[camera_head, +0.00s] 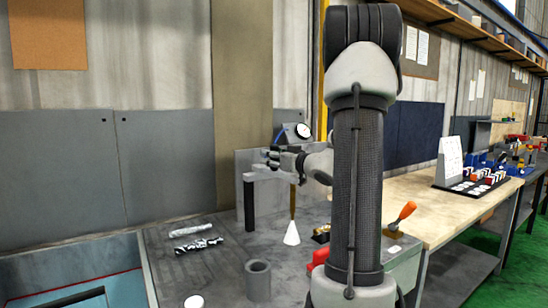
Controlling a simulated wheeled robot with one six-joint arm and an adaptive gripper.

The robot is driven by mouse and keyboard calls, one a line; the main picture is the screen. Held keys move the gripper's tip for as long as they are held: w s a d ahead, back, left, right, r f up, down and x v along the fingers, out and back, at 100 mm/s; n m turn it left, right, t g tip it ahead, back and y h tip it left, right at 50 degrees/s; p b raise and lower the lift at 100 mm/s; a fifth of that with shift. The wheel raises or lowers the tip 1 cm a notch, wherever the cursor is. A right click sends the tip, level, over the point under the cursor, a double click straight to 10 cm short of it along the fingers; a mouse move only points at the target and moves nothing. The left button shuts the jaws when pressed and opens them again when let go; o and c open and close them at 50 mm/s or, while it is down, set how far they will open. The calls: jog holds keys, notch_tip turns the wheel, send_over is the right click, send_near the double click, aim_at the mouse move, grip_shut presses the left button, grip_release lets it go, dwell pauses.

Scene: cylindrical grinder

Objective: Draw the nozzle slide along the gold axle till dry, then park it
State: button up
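My gripper (272,158) is in the middle of the picture, at the end of my arm, in front of a grey upright plate (246,173). It is small, and I cannot tell whether its fingers are open or shut on something. A thin gold rod (293,201) stands upright just below and right of it. A white cone (291,234) widens downward from the rod's lower end; I cannot tell whether it is solid or spray. A grey horizontal bar (262,175) runs under the gripper from a black post (249,207). I cannot make out the nozzle slide for certain.
A dial gauge (303,130) is behind the gripper. On the grey machine bed (215,262) are shiny cylindrical pieces (198,244), a grey hollow cylinder (258,281) and a white round thing (194,301). An orange handle (404,212) rises at right. A wooden bench (425,220) stands beyond.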

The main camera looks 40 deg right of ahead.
jog(key=shift+o, duration=0.3)
jog(key=shift+d, duration=0.1)
jog(key=shift+s+d, duration=0.1)
jog(key=shift+s, duration=0.15)
jog(key=s+d, duration=0.1)
jog(key=s, duration=1)
jog(key=shift+s, duration=0.2)
